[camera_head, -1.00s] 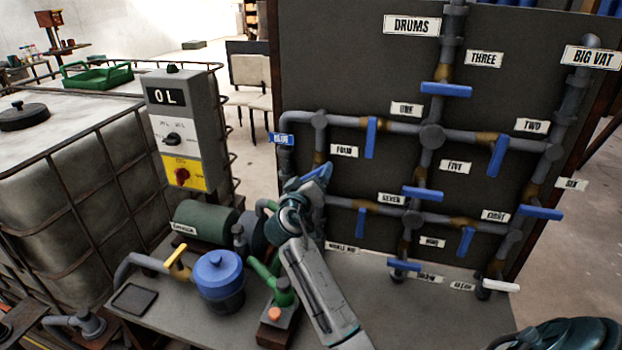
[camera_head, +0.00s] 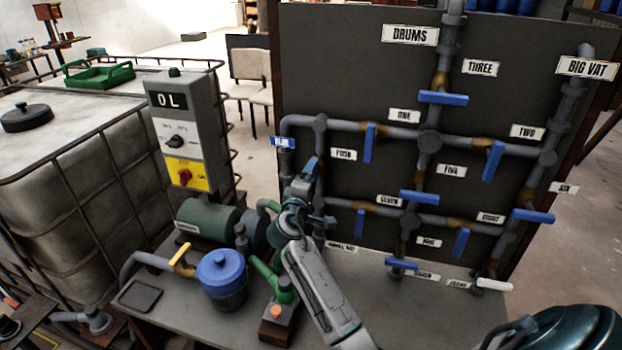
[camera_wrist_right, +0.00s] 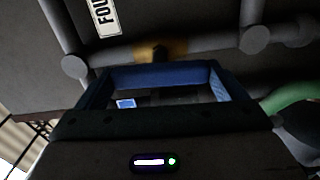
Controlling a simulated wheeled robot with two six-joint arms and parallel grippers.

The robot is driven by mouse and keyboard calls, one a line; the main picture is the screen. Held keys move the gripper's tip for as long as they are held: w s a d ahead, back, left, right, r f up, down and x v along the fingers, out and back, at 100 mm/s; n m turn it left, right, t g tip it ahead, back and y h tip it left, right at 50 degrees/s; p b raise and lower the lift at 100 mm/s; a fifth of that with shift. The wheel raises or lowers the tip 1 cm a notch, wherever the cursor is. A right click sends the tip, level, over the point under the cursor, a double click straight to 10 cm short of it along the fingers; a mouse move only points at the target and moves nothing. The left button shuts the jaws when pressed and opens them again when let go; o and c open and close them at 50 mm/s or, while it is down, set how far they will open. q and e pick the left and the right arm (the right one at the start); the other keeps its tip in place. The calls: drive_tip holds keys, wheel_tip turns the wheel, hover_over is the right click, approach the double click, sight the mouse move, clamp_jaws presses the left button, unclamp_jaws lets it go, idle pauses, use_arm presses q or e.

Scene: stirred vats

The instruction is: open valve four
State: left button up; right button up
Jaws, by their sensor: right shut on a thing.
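Valve four sits on the left vertical pipe of the dark board, beside its label (camera_head: 343,154). Its blue handle (camera_head: 309,171) rises just above my right gripper (camera_head: 306,187) and looks close to upright, roughly along the pipe. In the right wrist view the blue handle (camera_wrist_right: 160,75) lies between the fingers of my right gripper (camera_wrist_right: 160,86), below the brass valve body (camera_wrist_right: 173,48), and runs nearly along the grey pipe. The right gripper is shut on this handle. The gripper partly hides the valve in the head view. My left gripper is not in view.
A blue-lidded pot (camera_head: 220,270) and a green pump pipe (camera_head: 268,275) stand below left. A control box (camera_head: 185,130) is at left.

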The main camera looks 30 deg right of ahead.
drive_tip(key=shift+f+n, duration=0.1)
drive_tip(key=shift+n, duration=0.5)
drive_tip(key=o, duration=0.7)
drive_tip(key=b+v, duration=0.4)
drive_tip(key=v, duration=0.7)
